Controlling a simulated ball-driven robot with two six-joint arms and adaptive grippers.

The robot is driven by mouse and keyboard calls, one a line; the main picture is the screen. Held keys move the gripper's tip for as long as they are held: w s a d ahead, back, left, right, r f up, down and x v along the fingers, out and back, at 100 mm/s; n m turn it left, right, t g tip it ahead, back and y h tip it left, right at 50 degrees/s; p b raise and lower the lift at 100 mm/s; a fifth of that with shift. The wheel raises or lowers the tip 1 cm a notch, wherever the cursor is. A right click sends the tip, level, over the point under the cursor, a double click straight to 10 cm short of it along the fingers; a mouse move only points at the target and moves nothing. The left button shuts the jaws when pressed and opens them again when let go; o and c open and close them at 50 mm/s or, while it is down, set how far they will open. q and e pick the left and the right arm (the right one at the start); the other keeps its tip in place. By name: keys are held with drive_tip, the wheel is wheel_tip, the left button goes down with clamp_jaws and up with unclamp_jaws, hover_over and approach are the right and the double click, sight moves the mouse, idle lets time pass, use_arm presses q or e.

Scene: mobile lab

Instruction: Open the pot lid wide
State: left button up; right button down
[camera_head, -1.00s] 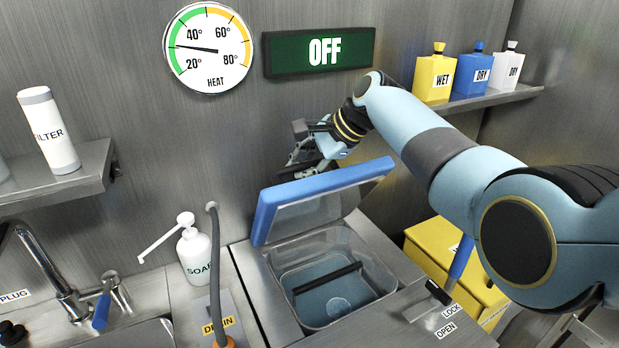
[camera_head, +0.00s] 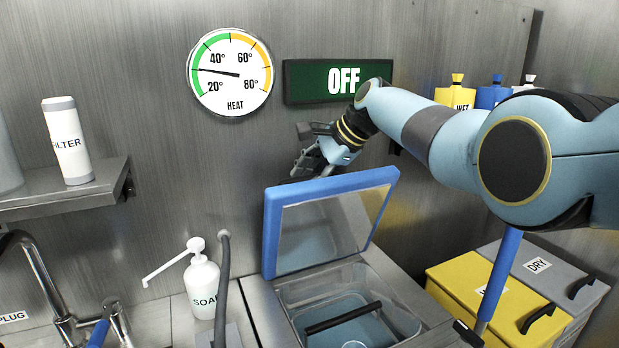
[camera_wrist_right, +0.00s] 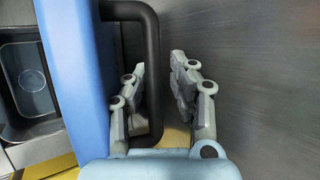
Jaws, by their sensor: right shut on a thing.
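The pot lid (camera_head: 270,236) has a blue rim and a clear middle. It stands steeply raised at the back of the open pot (camera_head: 404,318). In the right wrist view the lid (camera_wrist_right: 76,80) is a blue slab with a black handle (camera_wrist_right: 153,45) on its outer side. My right gripper (camera_head: 306,164) is behind the lid's upper edge. In the wrist view its fingers (camera_wrist_right: 158,68) stand on either side of the handle bar, shut on it. My left gripper is in neither view.
A basket with a black bar (camera_head: 343,317) sits in the pot. A soap bottle (camera_head: 202,290) and grey hose (camera_head: 223,290) stand left of it. The metal wall (camera_head: 235,150) is close behind the lid and gripper. Yellow (camera_head: 470,283) and grey (camera_head: 570,268) bins are at right.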

drive_tip(key=c, duration=1.6)
unclamp_jaws()
drive_tip(key=shift+w+a+r, duration=0.1)
drive_tip(key=shift+w+a, duration=0.05)
drive_tip(key=shift+o, duration=0.2)
wheel_tip(320, 180, up, 8)
hover_over(340, 175)
drive_tip(key=w, duration=0.1)
drive_tip(key=shift+r, duration=0.25)
drive_tip(key=shift+s, duration=0.1)
drive_tip(key=shift+c, duration=0.4)
